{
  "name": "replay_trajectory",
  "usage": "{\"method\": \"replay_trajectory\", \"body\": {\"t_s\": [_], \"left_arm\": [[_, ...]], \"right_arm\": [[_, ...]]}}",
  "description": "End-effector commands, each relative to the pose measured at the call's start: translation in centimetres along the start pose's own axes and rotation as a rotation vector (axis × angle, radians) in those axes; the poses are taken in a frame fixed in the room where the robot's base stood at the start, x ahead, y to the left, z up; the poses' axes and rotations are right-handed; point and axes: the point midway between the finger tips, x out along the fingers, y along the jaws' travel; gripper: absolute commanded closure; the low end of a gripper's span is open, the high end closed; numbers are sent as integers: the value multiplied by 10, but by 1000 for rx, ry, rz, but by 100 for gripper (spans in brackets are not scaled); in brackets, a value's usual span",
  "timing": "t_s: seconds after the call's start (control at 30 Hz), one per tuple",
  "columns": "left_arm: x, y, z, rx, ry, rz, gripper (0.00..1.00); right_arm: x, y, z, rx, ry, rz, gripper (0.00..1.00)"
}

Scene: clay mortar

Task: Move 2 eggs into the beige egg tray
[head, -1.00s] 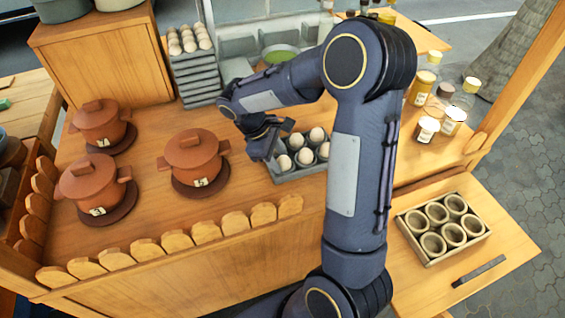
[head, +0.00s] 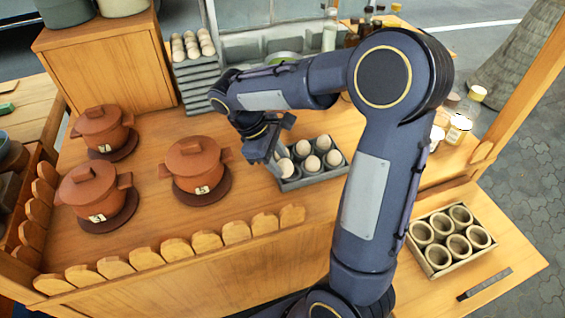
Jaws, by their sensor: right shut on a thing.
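A grey tray (head: 326,174) on the wooden counter holds several pale eggs (head: 312,163). My right gripper (head: 276,158) is at the tray's left end, pointing down. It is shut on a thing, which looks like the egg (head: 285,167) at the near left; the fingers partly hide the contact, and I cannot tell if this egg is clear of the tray. On the lower right shelf, a beige six-cup tray (head: 428,262) has open, empty-looking round cups (head: 459,246). My left gripper is not in view.
Three lidded clay pots (head: 196,162) stand on saucers at the left. A stack of grey trays (head: 195,74) with eggs on top is behind. Jars (head: 458,130) stand at the right. A low scalloped wooden edge (head: 207,241) borders the counter front.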

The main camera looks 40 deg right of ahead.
Motion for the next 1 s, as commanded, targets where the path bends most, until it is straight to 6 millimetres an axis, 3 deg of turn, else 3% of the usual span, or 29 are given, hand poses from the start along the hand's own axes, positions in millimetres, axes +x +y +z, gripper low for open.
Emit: {"method": "replay_trajectory", "body": {"t_s": [0.1,0.3,0.5,0.73,1.0], "left_arm": [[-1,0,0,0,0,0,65],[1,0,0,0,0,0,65],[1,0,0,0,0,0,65],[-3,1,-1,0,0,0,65],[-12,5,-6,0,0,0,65]], "right_arm": [[-28,-21,7,-5,7,5,71],[-54,-64,13,-5,6,4,71],[-70,-88,17,-2,5,3,71],[-71,-93,36,2,4,1,71],[-58,-83,85,4,5,0,71]]}}
